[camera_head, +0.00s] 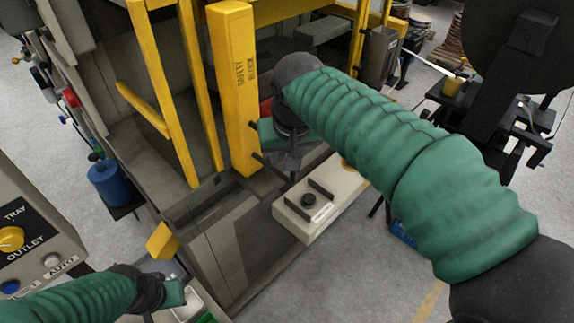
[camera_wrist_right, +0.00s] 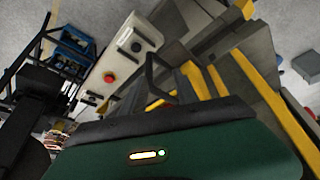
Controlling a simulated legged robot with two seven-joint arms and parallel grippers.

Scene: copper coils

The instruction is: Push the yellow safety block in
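The yellow safety block (camera_head: 235,90) is a tall upright post with dark lettering, left of centre in the head view. It stands at the front of the machine's yellow frame. My right gripper (camera_head: 262,145) is just right of the block's lower half, its dark fingers reaching toward it. I cannot tell whether they touch it or how far apart they are. In the right wrist view a dark finger (camera_wrist_right: 158,78) shows in front of yellow bars, and I cannot tell which bar is the block. My left gripper (camera_head: 178,290) is low at the left, its fingers unclear.
A pale control box (camera_head: 312,215) with a black button juts out below my right gripper. A grey panel (camera_head: 35,235) with knobs stands at lower left. A blue container (camera_head: 108,185) sits behind it. Yellow bars (camera_head: 165,90) stand left of the block.

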